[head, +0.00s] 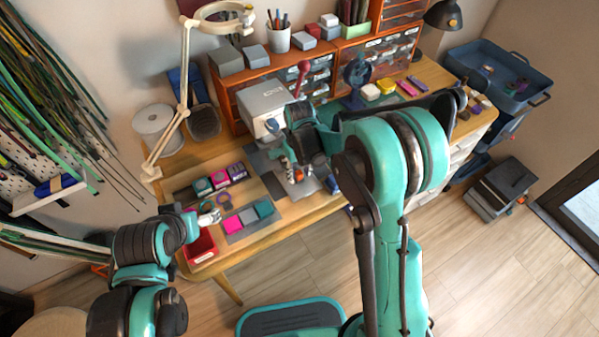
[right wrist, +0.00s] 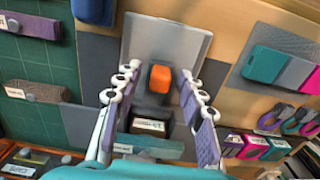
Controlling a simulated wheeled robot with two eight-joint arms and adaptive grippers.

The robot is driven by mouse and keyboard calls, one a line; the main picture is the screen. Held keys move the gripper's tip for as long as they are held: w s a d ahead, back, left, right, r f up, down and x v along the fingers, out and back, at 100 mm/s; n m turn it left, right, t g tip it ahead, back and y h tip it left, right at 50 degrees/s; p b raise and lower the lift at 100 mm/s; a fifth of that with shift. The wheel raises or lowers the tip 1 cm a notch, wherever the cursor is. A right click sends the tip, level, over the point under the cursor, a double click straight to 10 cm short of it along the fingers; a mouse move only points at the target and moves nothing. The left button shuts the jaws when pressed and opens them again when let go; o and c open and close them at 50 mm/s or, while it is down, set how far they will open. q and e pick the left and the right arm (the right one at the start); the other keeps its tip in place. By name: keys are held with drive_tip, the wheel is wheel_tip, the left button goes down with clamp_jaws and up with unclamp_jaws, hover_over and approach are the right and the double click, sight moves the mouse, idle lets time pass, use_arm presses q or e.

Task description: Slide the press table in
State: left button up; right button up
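The press (head: 265,103) is a pale grey box with a red-knobbed lever, standing at the back of the wooden bench. A grey plate, apparently the press table (right wrist: 190,40), lies in front of it and carries an orange block (right wrist: 160,78). My right gripper (right wrist: 159,68) is open, its two fingers on either side of the orange block with gaps between. In the head view my right gripper (head: 296,174) is over the plate, and my arm partly hides the plate. My left gripper (head: 210,217) is low near the bench's left front; its fingers are too small to read.
A red bin (head: 200,247) stands at the bench's front left corner. Coloured pieces lie on a grey mat (head: 236,238). A magnifier lamp (head: 183,90) rises at the left, and drawer cabinets (head: 318,75) line the back. A green cutting mat (right wrist: 40,80) lies beside the plate.

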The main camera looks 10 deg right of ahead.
wheel_tip(320, 180, up, 12)
idle(0.6)
